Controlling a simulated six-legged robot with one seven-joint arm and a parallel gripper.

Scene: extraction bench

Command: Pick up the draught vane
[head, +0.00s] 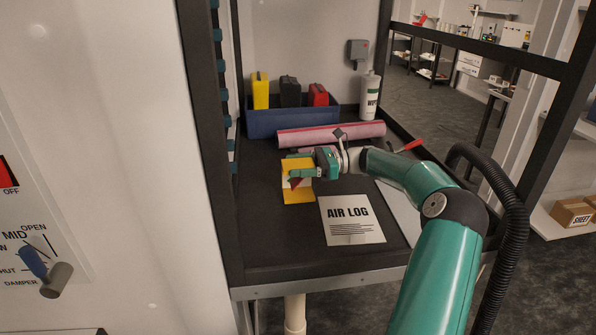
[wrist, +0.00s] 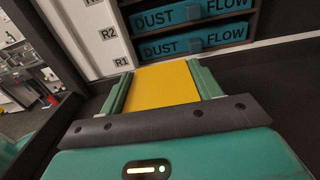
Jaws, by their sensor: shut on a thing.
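The draught vane appears to be the yellow piece (head: 298,195) over the dark bench top in the head view. A small dark red mark shows on its front. My gripper (head: 299,165) reaches it from the right, and its fingers hide part of it. In the wrist view the flat yellow vane (wrist: 164,85) fills the space between the two green fingers of my gripper (wrist: 162,80), which is shut on it. I cannot tell whether its lower edge touches the bench.
A white AIR LOG sheet (head: 351,220) lies in front on the bench. Behind are a pink roll (head: 331,134), a blue bin (head: 292,123) with yellow, black and red cases, and a white bottle (head: 370,97). A dark frame post (head: 208,150) stands left. DUST FLOW boxes (wrist: 192,45) sit shelved.

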